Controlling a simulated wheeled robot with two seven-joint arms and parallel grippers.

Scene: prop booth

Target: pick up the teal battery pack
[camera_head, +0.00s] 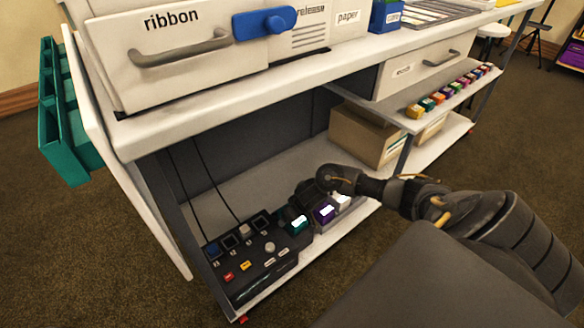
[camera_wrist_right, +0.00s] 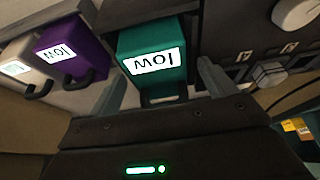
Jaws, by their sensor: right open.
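The teal battery pack (camera_head: 298,225) stands on the lower shelf beside the black control panel, with a lit white label. In the right wrist view the teal pack (camera_wrist_right: 152,42) has "low" on its label and a handle at its near end. My right gripper (camera_wrist_right: 162,82) is open, one finger on each side of the teal pack's near end; I cannot tell whether they touch it. In the head view my right gripper (camera_head: 301,203) is at the pack, its fingertips hard to make out. My left gripper is not in view.
A purple pack (camera_head: 324,211) and a pale pack (camera_head: 343,202) stand close to the right of the teal one. The black control panel (camera_head: 262,255) is close to its left. The white worktop (camera_head: 300,62) overhangs the shelf. A cardboard box (camera_head: 362,135) is farther along.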

